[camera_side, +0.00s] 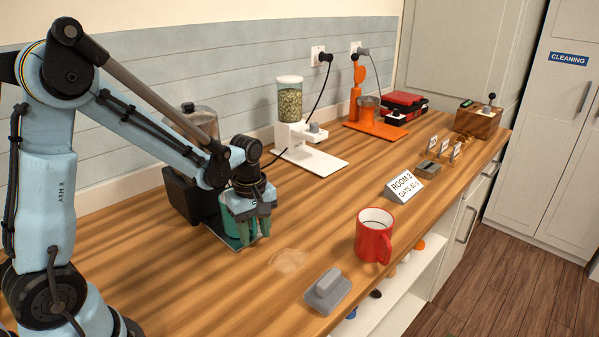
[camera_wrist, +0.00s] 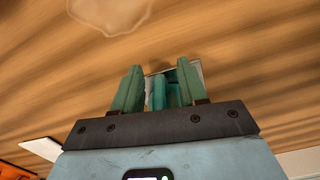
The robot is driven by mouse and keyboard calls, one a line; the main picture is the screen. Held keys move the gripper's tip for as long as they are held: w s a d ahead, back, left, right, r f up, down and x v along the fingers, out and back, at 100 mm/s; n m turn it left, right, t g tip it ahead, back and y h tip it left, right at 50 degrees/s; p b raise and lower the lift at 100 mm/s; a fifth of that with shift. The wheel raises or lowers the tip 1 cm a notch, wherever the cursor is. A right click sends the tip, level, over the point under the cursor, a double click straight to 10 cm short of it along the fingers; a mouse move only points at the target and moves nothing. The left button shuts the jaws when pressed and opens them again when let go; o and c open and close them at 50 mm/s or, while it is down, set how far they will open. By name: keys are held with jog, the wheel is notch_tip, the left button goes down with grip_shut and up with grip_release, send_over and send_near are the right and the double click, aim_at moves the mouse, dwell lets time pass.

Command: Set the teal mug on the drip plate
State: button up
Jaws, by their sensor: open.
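The teal mug (camera_side: 237,205) shows partly behind my gripper (camera_side: 255,231) in the side view. It appears to stand upright on the drip plate (camera_side: 217,234) of the dark machine, but its base is mostly hidden. My gripper points down beside the mug with its green fingers apart. In the wrist view, part of the mug (camera_wrist: 172,94) shows between the open fingers of my gripper (camera_wrist: 159,78), and a pale corner of the plate (camera_wrist: 197,68) shows beyond. Whether the fingers touch the mug cannot be told.
The dark machine (camera_side: 187,195) stands behind the plate. A red mug (camera_side: 374,238), a grey block-like tool (camera_side: 327,291) and a sign (camera_side: 403,187) stand toward the counter's front edge. A wet-looking patch (camera_side: 290,260) lies right of my gripper. A grain dispenser (camera_side: 297,135) stands farther back.

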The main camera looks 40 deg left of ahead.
notch_tip(320, 180, up, 12)
jog(key=shift+s+r, duration=0.1)
jog(key=s+d+m+t, duration=0.6)
jog(key=m+t, duration=0.1)
jog(key=m, duration=0.9)
jog(key=shift+s+f, duration=0.35)
jog(key=shift+d, duration=0.1)
